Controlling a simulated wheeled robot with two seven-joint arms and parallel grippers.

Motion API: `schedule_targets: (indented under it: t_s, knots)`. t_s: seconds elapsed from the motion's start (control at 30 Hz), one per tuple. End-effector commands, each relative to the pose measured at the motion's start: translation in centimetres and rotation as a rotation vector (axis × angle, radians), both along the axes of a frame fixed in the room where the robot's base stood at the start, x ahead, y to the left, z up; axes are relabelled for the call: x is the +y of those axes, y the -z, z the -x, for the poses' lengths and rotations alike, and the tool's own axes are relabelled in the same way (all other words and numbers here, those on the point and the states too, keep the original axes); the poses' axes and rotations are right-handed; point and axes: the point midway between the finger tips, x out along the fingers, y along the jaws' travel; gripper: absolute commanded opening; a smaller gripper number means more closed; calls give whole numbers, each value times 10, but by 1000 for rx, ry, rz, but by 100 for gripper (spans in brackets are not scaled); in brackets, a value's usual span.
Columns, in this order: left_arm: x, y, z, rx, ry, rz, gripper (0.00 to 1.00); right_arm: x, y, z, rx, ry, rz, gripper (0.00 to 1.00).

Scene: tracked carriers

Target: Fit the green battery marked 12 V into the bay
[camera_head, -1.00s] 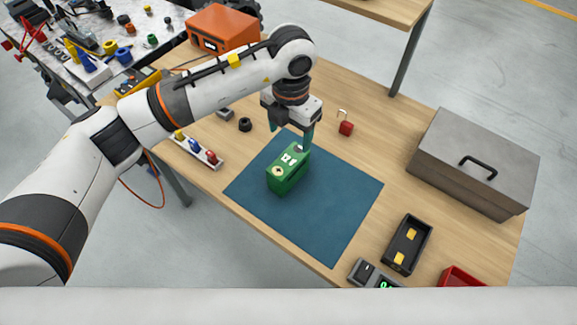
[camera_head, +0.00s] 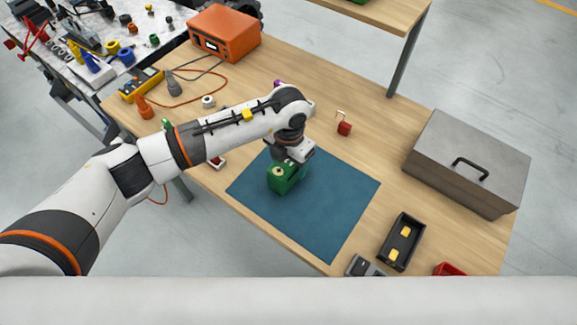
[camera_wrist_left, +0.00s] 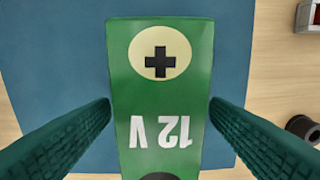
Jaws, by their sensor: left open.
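The green battery (camera_head: 280,183) stands on the blue mat. In the left wrist view the battery (camera_wrist_left: 160,92) shows a plus sign on a cream disc and "12 V", upside down. My left gripper (camera_head: 291,165) is low over the battery. Its dark green fingers are open, one on each side of the battery top, with a small gap visible at each side. The arm hides part of the battery in the head view. The bay (camera_head: 399,244), a black open tray with two yellow contacts inside, lies at the front right, off the mat. My right gripper is not in view.
The blue mat (camera_head: 325,208) is bare right of the battery. A grey toolbox (camera_head: 470,150) stands at the right, a red padlock (camera_head: 344,129) behind the mat. A grey device (camera_head: 364,266) and a red bin (camera_head: 450,269) lie near the bay. An orange unit (camera_head: 224,34) stands at the back.

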Motion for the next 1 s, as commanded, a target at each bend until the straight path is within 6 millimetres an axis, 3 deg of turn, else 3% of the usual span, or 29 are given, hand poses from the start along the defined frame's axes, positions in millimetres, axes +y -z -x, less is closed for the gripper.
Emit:
schedule_targets:
  t_s: [0.07,0.47,0.83,1.0]
  knots:
    - [0,0,0,0,0,0,64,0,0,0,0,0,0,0]
    - [0,-1,0,0,0,0,0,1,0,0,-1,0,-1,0]
    - [-1,-5,-1,-3,1,4,0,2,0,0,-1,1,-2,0]
    - [-1,-20,-2,-8,2,5,0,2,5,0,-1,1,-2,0]
